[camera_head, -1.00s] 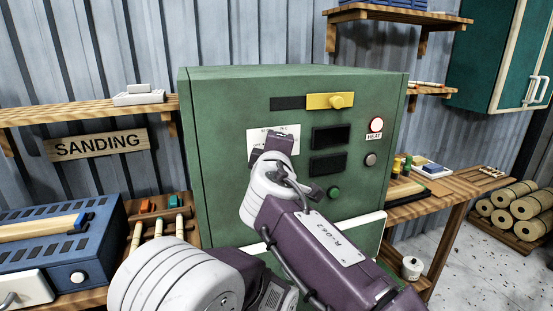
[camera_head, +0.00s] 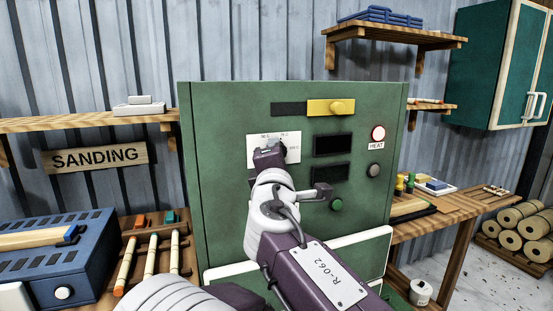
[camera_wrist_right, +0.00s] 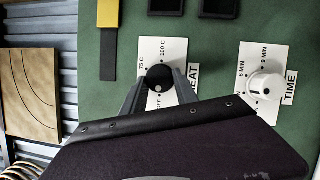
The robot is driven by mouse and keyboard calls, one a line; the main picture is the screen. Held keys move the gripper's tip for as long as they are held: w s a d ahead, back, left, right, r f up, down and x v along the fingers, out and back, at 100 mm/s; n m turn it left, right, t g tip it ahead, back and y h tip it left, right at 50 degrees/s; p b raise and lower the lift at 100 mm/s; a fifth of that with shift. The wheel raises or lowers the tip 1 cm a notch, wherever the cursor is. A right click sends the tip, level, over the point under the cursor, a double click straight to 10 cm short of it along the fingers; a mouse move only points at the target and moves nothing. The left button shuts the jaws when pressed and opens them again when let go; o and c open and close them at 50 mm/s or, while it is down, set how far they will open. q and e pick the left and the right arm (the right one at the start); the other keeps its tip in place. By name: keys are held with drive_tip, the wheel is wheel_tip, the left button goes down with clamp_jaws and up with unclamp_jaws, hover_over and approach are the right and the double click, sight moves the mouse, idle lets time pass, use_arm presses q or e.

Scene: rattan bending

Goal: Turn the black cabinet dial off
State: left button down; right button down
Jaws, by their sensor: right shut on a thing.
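The black dial (camera_wrist_right: 160,76) sits on a white plate marked OFF, 75 C, 100 C and HEAT, in the right wrist view. A small pale dot shows on the dial's lower part, on the side of the OFF mark. My right gripper (camera_wrist_right: 159,82) is shut on the dial, one finger on each side of it. In the head view the same gripper (camera_head: 271,147) is against the white plate (camera_head: 256,143) on the green cabinet (camera_head: 222,170) and hides the dial. My left gripper is not in view.
A white TIME dial (camera_wrist_right: 266,87) sits beside the black one. A blue box (camera_head: 62,255) stands at left, a wooden side table (camera_head: 455,212) at right.

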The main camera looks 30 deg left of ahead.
drive_tip(key=shift+r, duration=0.2)
drive_tip(key=c, duration=1.1)
unclamp_jaws()
drive_tip(key=shift+o, duration=0.8)
drive_tip(key=shift+w+f, duration=0.1)
drive_tip(key=shift+f, duration=0.05)
drive_tip(key=r+b+v, duration=0.1)
drive_tip(key=b+v, duration=0.3)
drive_tip(key=v, duration=0.5)
drive_tip(key=shift+f+b, duration=0.3)
drive_tip(key=shift+f, duration=0.15)
